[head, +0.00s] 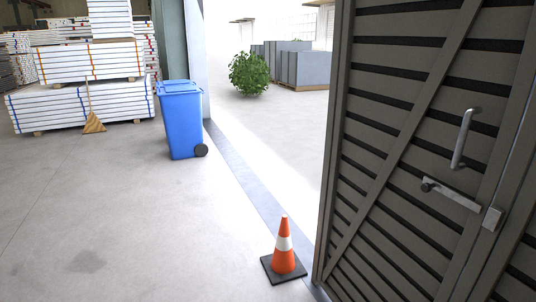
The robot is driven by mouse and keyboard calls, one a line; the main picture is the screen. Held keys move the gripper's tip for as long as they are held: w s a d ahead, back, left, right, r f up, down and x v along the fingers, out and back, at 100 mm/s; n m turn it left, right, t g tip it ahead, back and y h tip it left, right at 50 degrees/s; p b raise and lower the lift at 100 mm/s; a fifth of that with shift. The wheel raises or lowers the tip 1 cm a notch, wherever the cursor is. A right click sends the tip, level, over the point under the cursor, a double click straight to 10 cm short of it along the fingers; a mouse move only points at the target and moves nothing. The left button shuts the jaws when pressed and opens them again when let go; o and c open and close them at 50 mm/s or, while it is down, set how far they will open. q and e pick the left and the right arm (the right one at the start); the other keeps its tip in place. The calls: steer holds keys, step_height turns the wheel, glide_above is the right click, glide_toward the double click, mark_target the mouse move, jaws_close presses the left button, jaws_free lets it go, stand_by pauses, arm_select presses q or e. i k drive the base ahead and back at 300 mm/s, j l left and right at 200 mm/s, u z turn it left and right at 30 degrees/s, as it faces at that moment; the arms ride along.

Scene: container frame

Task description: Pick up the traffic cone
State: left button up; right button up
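An orange traffic cone (284,257) with a white band and a dark square base stands upright on the floor at the bottom centre of the head view. It stands beside the lower left edge of the grey slatted door. Neither of my grippers shows in the head view.
The slatted door (415,150), with a handle and latch, fills the right side. A blue wheeled bin (182,122), a broom (93,118) and stacked white boards (85,103) stand farther back left. A green bush (249,74) is outside. The floor left of the cone is clear.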

mark_target(284, 265)
steer(key=i, duration=2.5)
